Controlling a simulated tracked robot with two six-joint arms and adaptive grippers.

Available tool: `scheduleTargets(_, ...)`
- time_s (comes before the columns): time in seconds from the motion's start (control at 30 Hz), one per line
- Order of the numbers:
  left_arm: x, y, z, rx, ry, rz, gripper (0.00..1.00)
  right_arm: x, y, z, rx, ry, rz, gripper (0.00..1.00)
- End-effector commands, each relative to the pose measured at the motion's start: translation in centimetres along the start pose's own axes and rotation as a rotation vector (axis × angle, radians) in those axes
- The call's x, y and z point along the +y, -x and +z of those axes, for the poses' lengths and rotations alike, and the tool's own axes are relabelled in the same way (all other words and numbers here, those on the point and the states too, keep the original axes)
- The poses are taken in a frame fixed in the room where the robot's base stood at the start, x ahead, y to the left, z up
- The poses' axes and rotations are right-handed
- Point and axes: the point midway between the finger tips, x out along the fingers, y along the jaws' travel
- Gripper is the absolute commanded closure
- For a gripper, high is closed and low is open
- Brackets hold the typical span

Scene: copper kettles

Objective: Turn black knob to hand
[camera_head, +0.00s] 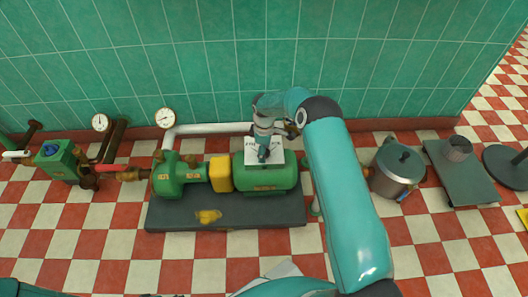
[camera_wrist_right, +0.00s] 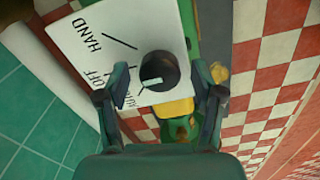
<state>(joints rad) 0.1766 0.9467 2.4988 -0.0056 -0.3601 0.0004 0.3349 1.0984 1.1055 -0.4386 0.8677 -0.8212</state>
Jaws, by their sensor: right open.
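The black knob (camera_wrist_right: 158,70) is round and sits on a white panel (camera_wrist_right: 115,22) in the right wrist view. Its pale pointer mark points to the lower left, away from the line by the word HAND. OFF is printed lower on the panel, with another word partly hidden by a finger. My right gripper (camera_wrist_right: 160,97) is open, with one finger on each side of the knob; I cannot tell whether they touch it. In the head view my right gripper (camera_head: 263,152) is over the white panel (camera_head: 277,158) and hides the knob. My left gripper is not in view.
The panel is by the green motor (camera_head: 278,180) of a pump set on a dark base (camera_head: 260,214). A yellow guard (camera_head: 220,174) and green pump (camera_head: 180,178) are left of it. A metal pot (camera_head: 395,168) stands right of my arm. A green tiled wall rises behind.

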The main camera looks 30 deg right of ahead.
Motion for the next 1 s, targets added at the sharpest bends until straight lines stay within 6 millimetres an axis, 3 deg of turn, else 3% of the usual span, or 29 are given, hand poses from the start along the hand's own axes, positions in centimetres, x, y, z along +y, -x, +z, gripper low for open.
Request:
scheduleTargets(0.27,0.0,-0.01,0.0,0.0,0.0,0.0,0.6,0.02,-0.06,0.05,0.0,-0.001,0.0,0.34)
scheduleTargets(0.6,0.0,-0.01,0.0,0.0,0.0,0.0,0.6,0.02,-0.04,0.08,0.0,-0.002,0.0,0.91)
scheduleTargets(1.0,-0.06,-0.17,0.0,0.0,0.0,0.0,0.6,0.04,-0.06,0.11,0.0,-0.062,0.0,0.93)
